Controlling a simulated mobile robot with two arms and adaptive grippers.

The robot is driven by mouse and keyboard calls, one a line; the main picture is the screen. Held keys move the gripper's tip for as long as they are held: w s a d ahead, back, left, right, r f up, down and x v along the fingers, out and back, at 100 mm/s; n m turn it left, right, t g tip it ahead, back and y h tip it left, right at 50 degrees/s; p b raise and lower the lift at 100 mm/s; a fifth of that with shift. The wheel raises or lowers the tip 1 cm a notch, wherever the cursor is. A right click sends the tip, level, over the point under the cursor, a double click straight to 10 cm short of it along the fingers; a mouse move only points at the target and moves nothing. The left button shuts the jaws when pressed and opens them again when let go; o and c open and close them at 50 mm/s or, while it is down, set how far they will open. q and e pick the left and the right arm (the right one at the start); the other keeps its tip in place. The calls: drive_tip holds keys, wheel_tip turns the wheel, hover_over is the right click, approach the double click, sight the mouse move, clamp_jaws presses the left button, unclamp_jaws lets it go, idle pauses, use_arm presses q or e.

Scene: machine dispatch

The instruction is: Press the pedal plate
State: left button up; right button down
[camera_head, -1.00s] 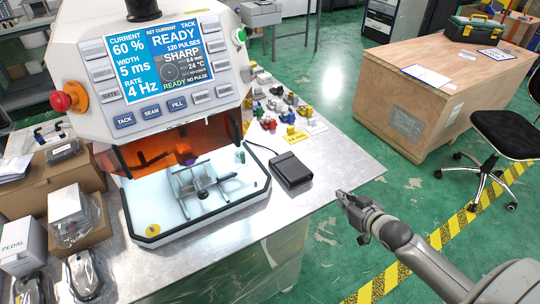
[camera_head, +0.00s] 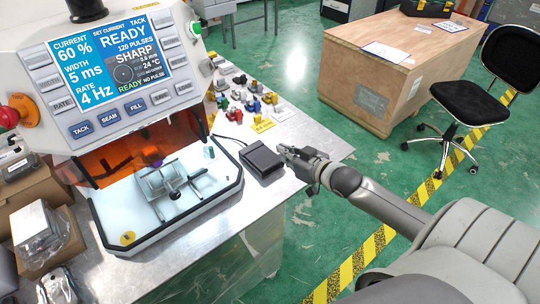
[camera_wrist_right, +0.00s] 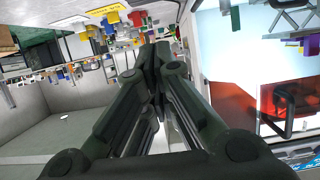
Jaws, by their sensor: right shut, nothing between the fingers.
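The black foot pedal (camera_head: 248,166) lies on the metal table, just right of the machine's front tray. Its flat pedal plate (camera_head: 261,158) faces up. My right gripper (camera_head: 283,153) is at the right end of the pedal, its fingertips very close to the plate; I cannot tell whether they touch it. In the right wrist view the fingers of the right gripper (camera_wrist_right: 155,62) are together with nothing between them. My left gripper is not in view.
The welding machine (camera_head: 110,75) with its lit screen stands left of the pedal. Several small coloured parts (camera_head: 245,100) lie behind the pedal. Boxes (camera_head: 40,235) crowd the left side. A wooden crate (camera_head: 385,70) and a chair (camera_head: 465,100) stand on the floor beyond.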

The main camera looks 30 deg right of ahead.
hover_over(270, 163)
wheel_tip(270, 163, down, 2)
drive_tip(key=shift+w+f+p, duration=0.15)
drive_tip(key=shift+f+p, duration=0.05)
drive_tip(key=shift+p, duration=0.15)
wheel_tip(270, 163, down, 3)
drive_tip(key=shift+f+p, duration=0.2)
drive_tip(key=shift+p, duration=0.1)
drive_tip(key=shift+s+f, duration=0.2)
drive_tip(key=shift+f, duration=0.2)
